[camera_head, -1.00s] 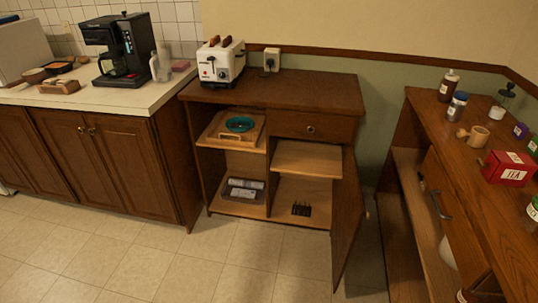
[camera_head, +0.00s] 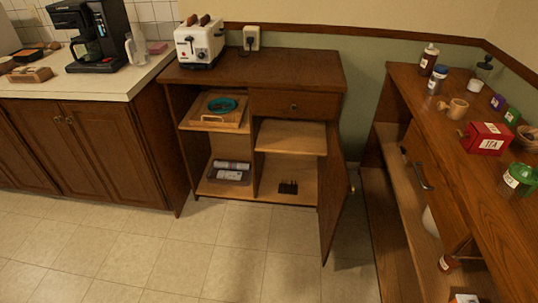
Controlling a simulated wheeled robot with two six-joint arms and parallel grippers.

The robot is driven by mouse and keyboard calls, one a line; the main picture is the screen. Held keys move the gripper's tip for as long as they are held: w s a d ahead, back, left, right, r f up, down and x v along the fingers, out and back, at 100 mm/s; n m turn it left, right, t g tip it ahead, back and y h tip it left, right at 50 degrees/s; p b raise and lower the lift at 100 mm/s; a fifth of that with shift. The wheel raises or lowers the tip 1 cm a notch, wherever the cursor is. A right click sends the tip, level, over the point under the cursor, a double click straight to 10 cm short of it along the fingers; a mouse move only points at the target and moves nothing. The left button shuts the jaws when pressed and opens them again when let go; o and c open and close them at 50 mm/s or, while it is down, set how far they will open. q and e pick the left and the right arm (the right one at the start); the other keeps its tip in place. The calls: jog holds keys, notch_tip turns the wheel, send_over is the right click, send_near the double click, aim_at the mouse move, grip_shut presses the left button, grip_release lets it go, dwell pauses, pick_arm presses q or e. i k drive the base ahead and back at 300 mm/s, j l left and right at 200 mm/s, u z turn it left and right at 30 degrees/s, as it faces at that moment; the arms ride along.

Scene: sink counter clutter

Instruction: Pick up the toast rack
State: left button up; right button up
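A small dark rack with upright prongs, which looks like the toast rack (camera_head: 288,187), stands on the floor of the lower right compartment of the wooden cabinet (camera_head: 295,75). The compartment is open at the front, and its door (camera_head: 333,215) is swung outward on the right. A shelf (camera_head: 290,136) lies above the rack with a clear gap between them. The rack is small in the picture, so its fine shape is hard to tell. Neither of my grippers shows in the view.
A toaster (camera_head: 199,44) stands on the cabinet. A tray with a teal bowl (camera_head: 222,105) sits in its upper left compartment. A coffee maker (camera_head: 90,37) is on the left counter. A side table (camera_head: 440,125) with a red tea box (camera_head: 486,138) is at right. The tiled floor (camera_head: 215,255) is clear.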

aim_at(288, 186)
jog(key=i+j+z, duration=0.25)
jog(key=i+j, duration=0.15)
jog(key=i, duration=0.25)
jog(key=i+j+z, duration=0.25)
jog(key=i+j, duration=0.25)
jog(key=i, duration=0.15)
jog(key=z, duration=1.35)
